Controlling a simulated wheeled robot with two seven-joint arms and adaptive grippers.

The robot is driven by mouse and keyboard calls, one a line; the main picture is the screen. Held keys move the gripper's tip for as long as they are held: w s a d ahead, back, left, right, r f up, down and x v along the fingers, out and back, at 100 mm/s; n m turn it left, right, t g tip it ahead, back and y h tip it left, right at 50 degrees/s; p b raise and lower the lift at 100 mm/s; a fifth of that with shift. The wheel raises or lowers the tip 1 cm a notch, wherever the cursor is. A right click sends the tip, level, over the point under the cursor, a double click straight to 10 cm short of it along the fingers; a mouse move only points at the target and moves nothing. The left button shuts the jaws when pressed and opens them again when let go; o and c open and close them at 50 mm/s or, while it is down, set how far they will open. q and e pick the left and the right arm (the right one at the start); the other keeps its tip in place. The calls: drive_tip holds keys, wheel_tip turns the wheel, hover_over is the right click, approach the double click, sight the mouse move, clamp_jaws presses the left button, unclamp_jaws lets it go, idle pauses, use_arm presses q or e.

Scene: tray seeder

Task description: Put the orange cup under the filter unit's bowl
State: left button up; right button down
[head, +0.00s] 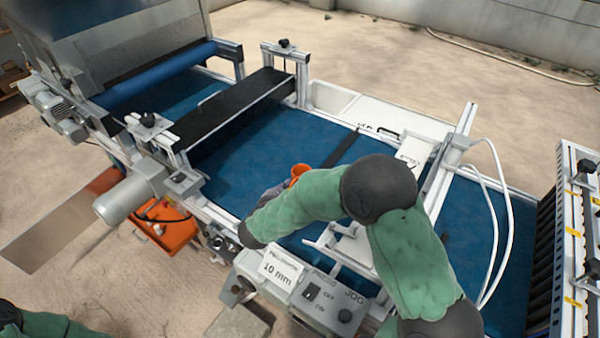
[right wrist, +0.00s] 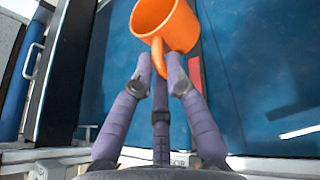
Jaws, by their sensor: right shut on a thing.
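The orange cup (head: 298,172) is above the blue belt in the head view, mostly hidden by my right arm. In the right wrist view the cup (right wrist: 172,22) is at the top, with its open mouth toward the upper left. My right gripper (right wrist: 160,62) is shut on the cup's handle. In the head view this gripper (head: 280,186) is small and partly hidden behind the green forearm. Metal fittings (head: 218,240) sit on the machine's near side, but I cannot tell whether they are the filter unit or make out its bowl. My left gripper is out of view.
The blue belt (head: 265,140) runs under my right arm, with a black crossbar (head: 240,105) to its left. A control box (head: 325,300) marked JOG is at the near side. An orange box (head: 172,232) stands below the motor (head: 130,195). White hoses (head: 500,220) loop at right.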

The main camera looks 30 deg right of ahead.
drive_tip(key=w+d+f+b, duration=0.1)
drive_tip(key=w+d+f, duration=0.1)
drive_tip(key=w+f, duration=0.1)
drive_tip(key=w+d+f+b, duration=0.2)
drive_tip(key=w+f, duration=0.1)
drive_tip(key=w, duration=0.1)
drive_tip(key=w+d+f+b, duration=0.1)
drive_tip(key=w+d+f, duration=0.2)
drive_tip(key=w, duration=0.1)
drive_tip(key=shift+w+d+f+b, duration=0.15)
drive_tip(key=shift+f+b, duration=0.15)
drive_tip(key=shift+w+d+f+b, duration=0.15)
drive_tip(key=shift+f+b, duration=0.7)
drive_tip(key=shift+f, duration=0.85)
drive_tip(key=shift+f, duration=0.15)
drive_tip(key=c, duration=1.2)
unclamp_jaws()
drive_tip(key=shift+c, duration=0.2)
